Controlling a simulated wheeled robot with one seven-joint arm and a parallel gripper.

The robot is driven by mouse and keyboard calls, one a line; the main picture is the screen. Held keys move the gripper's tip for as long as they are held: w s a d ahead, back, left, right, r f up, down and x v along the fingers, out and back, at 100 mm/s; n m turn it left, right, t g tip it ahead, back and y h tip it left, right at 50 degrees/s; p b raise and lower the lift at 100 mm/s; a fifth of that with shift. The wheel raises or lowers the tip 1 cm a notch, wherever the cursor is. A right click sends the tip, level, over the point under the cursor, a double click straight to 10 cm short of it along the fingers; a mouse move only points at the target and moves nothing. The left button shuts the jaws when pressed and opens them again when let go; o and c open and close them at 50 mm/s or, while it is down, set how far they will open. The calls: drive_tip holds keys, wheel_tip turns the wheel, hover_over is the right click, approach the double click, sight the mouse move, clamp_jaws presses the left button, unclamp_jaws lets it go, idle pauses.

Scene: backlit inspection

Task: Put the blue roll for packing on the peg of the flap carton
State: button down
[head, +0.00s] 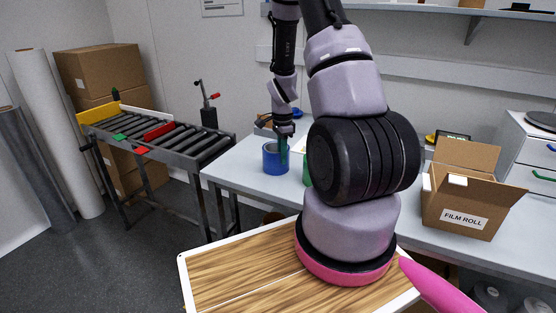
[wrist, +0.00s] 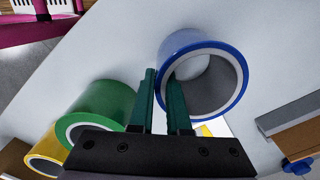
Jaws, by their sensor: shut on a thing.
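The blue roll (head: 270,160) is at the left part of the grey table, beside the green roll (head: 306,174). My gripper (head: 284,140) is at its right side, pointing down. In the wrist view, the blue roll (wrist: 238,62) has its round opening facing the camera. My gripper (wrist: 162,75) is shut on its wall, one finger inside the ring and one outside. The open flap carton (head: 450,207), labelled FILM ROLL, stands at the right of the table. A small white patch shows at its opening; I cannot make out a peg.
A roller conveyor (head: 165,140) stands at the left. My arm hides the middle of the table (head: 240,180).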

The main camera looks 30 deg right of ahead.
drive_tip(key=shift+r, duration=0.15)
drive_tip(key=shift+r, duration=2.85)
idle(0.6)
